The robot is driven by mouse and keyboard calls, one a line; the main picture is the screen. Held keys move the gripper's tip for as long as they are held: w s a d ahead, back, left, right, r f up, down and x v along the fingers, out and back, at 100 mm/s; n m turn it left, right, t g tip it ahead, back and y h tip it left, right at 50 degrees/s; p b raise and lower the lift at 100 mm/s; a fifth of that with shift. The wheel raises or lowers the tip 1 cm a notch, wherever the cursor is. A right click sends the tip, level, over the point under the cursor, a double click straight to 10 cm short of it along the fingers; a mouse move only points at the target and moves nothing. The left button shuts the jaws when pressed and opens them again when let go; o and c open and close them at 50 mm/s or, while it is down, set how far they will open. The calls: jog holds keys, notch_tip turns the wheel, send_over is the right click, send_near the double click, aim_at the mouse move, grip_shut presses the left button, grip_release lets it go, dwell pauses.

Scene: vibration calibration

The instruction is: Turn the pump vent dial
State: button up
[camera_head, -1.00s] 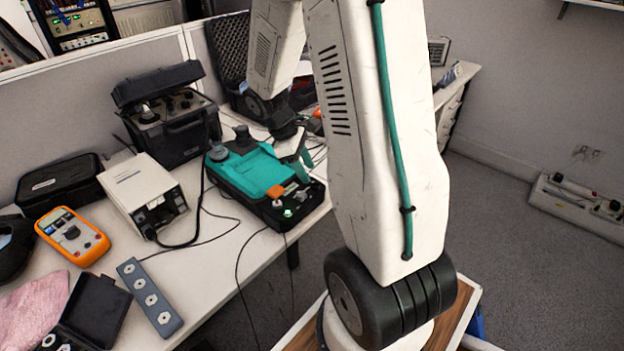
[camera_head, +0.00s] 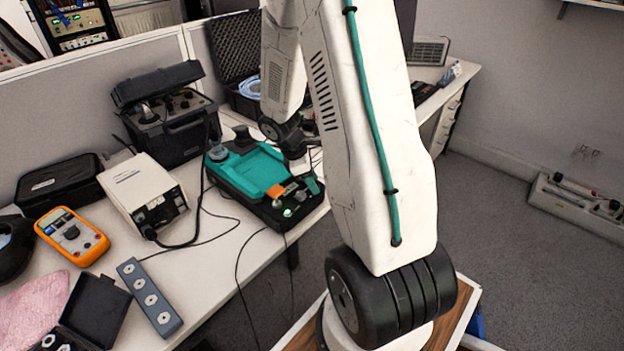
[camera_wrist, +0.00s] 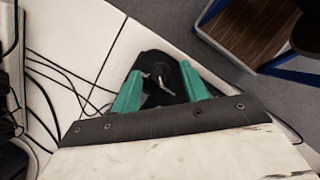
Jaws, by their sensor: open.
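In the wrist view, a dark unit (camera_wrist: 147,69) with a rounded outline lies on the white table. A black knob (camera_wrist: 160,74), with a small pale metal part beside it, stands on it and looks like the vent dial. My gripper (camera_wrist: 161,68) is open, its two teal fingers apart on either side of the knob. I cannot tell whether they touch it. In the head view, my own arm hides the fingers and this unit. A teal and black instrument (camera_head: 262,172) with knobs and an orange part sits on the table left of my wrist.
Loose black cables (camera_wrist: 62,82) run across the table left of the unit. A beige box (camera_head: 142,188), an orange meter (camera_head: 72,235) and a grey strip (camera_head: 150,297) stand farther left. An open black case (camera_head: 226,65) stands behind. The floor (camera_wrist: 245,84) begins close to the unit's right.

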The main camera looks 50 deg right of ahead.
jog(key=c, duration=0.9)
jog(key=shift+c, duration=0.2)
jog(key=shift+m, duration=0.3)
jog(key=m, duration=0.2)
jog(key=m+g+y, duration=0.1)
jog(key=m, duration=0.1)
jog(key=shift+w+d+y, duration=0.1)
jog(key=shift+d+y, duration=0.1)
jog(key=shift+y, duration=0.1)
jog(key=m, duration=0.2)
jog(key=m+y, duration=0.1)
jog(key=m, duration=0.2)
jog(key=shift+d+y, duration=0.15)
jog(key=shift+y, duration=0.15)
jog(key=m+y, duration=0.1)
jog(key=m, duration=0.3)
jog(key=shift+d+y, duration=0.2)
jog(key=shift+y, duration=0.2)
jog(key=shift+d+m+t+y, duration=0.1)
jog(key=shift+m+t+y, duration=0.4)
jog(key=shift+m, duration=1.7)
